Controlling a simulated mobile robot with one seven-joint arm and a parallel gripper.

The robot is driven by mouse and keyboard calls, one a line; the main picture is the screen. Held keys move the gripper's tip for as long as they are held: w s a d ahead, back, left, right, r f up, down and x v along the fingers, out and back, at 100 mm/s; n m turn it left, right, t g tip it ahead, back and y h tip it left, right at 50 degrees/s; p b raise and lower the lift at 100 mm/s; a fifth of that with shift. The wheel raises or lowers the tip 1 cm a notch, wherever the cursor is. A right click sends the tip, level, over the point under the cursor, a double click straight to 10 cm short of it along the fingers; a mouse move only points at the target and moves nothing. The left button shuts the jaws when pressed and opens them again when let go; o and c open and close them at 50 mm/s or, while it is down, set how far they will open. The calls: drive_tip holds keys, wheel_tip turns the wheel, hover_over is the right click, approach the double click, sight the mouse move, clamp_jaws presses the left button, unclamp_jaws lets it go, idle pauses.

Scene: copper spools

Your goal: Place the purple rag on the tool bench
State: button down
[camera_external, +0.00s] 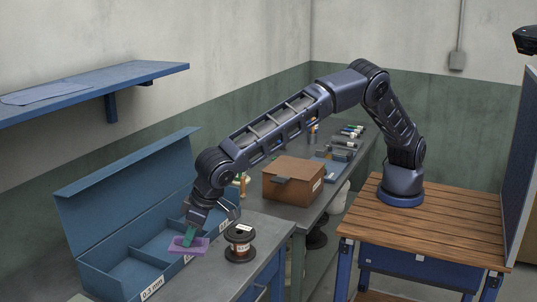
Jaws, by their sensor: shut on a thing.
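The purple rag (188,246) is a small flat piece at the lower left, over the front edge of the blue compartment box. My gripper (191,236) points down with green-teal tips and is shut on the rag. The rag looks about level; I cannot tell whether it touches the box rim. A grey-topped bench (262,247) with a blue front lies beneath the box. Another long grey bench (318,213) with tools on it runs along the back wall. I cannot tell which of these is the tool bench.
A copper spool (240,243) stands on the near bench, right of my gripper. The open blue box (98,277) has dividers and a raised lid. A cardboard box (293,181) sits on the far bench. A blue shelf (150,72) hangs on the left wall.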

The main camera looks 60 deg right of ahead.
wheel_tip(320, 180, down, 15)
drive_tip(key=shift+r, duration=0.1)
idle(0.5)
drive_tip(key=shift+f, duration=0.2)
drive_tip(key=c, duration=1.3)
unclamp_jaws()
drive_tip(key=shift+o, duration=0.2)
drive_tip(key=v, duration=1.2)
drive_tip(key=shift+s+d+r, duration=0.1)
